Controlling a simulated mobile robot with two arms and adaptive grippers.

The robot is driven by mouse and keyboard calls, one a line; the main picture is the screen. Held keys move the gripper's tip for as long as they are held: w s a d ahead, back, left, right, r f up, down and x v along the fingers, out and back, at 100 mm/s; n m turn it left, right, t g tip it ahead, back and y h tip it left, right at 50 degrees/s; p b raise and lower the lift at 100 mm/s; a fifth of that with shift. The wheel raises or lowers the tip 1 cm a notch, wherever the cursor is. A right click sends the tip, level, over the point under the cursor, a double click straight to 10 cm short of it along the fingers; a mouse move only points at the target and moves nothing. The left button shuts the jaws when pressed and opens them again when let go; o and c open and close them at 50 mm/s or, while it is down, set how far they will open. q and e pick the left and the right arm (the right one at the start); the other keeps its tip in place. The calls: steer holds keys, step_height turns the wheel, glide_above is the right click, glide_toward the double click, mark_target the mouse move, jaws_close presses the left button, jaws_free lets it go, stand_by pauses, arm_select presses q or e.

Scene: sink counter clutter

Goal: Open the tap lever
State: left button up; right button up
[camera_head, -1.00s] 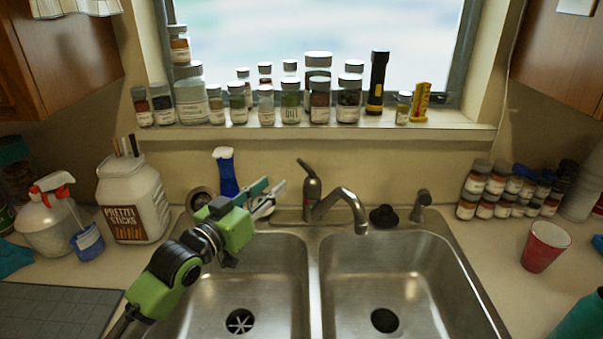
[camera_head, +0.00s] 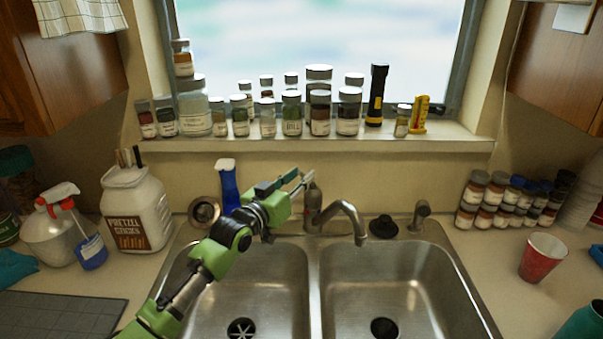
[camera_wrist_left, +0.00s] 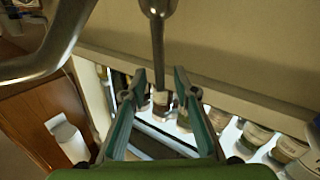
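The tap (camera_head: 347,212) stands behind the divider of the double sink, its spout curving to the right. Its lever (camera_head: 311,188) rises above the tap body and is partly hidden by my left gripper (camera_head: 298,182). In the left wrist view, the lever (camera_wrist_left: 157,45) is a thin metal rod with a rounded base. Its far end appears between the two spread fingers of my left gripper (camera_wrist_left: 160,84), with space visible on both sides. The gripper is open, and I cannot see contact. My right gripper is not in view.
Several jars and a flashlight (camera_head: 376,96) line the windowsill (camera_head: 310,145) above. A black stopper (camera_head: 383,226) lies right of the spout. Both basins look empty.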

arm_select(q)
steer(key=shift+w+d, duration=0.35)
steer(key=shift+w, duration=0.2)
